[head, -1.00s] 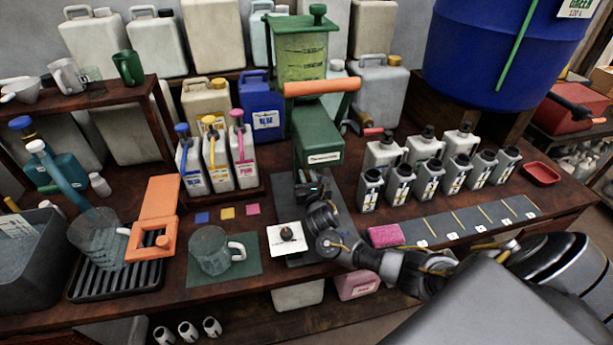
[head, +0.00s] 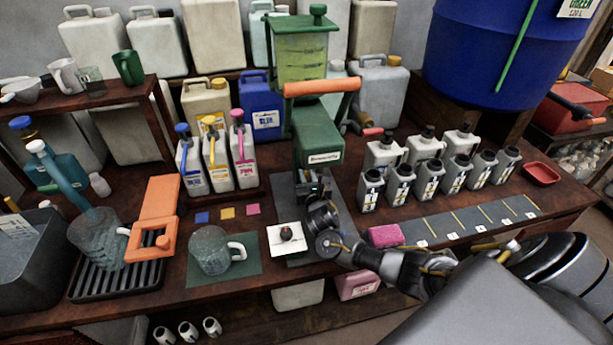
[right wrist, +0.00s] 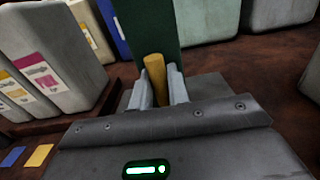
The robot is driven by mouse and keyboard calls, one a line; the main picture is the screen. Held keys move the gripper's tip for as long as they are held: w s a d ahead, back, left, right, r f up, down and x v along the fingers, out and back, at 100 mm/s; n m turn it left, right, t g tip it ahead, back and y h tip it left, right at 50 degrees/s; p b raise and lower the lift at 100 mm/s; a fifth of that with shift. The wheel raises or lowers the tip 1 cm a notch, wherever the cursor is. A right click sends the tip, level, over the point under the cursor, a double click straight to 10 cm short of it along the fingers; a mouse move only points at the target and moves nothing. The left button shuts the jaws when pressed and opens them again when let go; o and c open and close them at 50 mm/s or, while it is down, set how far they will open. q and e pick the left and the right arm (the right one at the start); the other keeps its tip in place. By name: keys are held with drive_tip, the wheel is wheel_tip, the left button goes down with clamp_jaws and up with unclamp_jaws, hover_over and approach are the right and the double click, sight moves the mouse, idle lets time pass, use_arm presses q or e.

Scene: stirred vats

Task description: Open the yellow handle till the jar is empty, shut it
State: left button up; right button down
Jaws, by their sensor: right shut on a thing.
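The yellow handle (right wrist: 154,72) stands at the foot of the dispenser's dark green body. My right gripper (right wrist: 160,90) is shut on it, one pale finger on each side. In the head view my right gripper (head: 314,192) is at the dispenser's lower front and hides the handle. My left gripper is not in view.
A clear jug (head: 208,252) stands on a green mat in front. A white card (head: 287,240) with a dark knob lies in front of the dispenser. Bottles with blue, yellow and pink tops (head: 215,160) stand left. Several grey bottles (head: 430,182) and a pink sponge (head: 386,236) are right.

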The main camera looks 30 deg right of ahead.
drive_tip(key=c, duration=0.6)
unclamp_jaws()
drive_tip(key=v, duration=1.1)
drive_tip(key=shift+w, duration=0.1)
